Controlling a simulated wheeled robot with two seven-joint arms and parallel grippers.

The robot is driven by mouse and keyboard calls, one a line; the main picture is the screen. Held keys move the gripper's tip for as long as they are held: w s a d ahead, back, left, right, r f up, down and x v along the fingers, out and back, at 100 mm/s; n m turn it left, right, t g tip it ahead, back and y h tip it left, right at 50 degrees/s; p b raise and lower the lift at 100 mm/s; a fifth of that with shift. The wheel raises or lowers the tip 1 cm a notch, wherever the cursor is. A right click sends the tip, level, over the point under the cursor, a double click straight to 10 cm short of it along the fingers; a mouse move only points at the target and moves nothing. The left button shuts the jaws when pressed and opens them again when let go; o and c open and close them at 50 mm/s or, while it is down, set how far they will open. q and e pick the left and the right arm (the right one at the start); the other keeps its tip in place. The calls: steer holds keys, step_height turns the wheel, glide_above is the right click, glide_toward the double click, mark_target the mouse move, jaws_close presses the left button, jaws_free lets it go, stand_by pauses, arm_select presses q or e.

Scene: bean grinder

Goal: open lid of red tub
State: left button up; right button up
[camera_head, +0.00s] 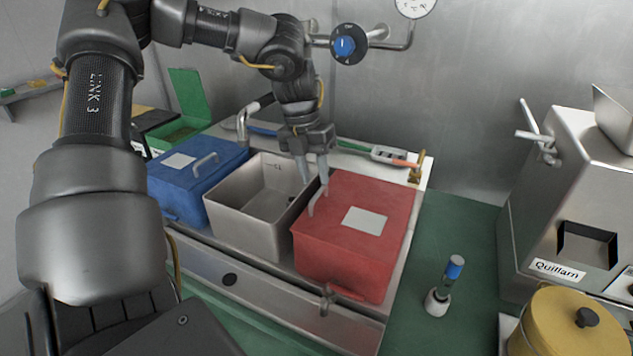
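The red tub (340,268) stands on the steel sink unit, right of an open steel basin. Its flat red lid (385,195) lies shut on top, with a blank pale label (365,220). A thin metal handle (316,200) sits at the lid's left side. My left gripper (313,178) reaches down from above at the lid's left edge, close above the handle. Its two fingers are apart, with nothing visible between them. I cannot tell whether a fingertip touches the handle. My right gripper is not in view.
The open steel basin (225,212) and a lidded blue tub (170,190) stand to the left. A green box with a raised lid (190,95) is behind them.

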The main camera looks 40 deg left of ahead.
mark_target(318, 192)
arm_select(q)
steer(key=shift+d+f, duration=0.2)
steer(key=shift+f, duration=0.55)
steer(key=shift+d+f, duration=0.15)
steer(key=shift+f, duration=0.6)
jaws_close()
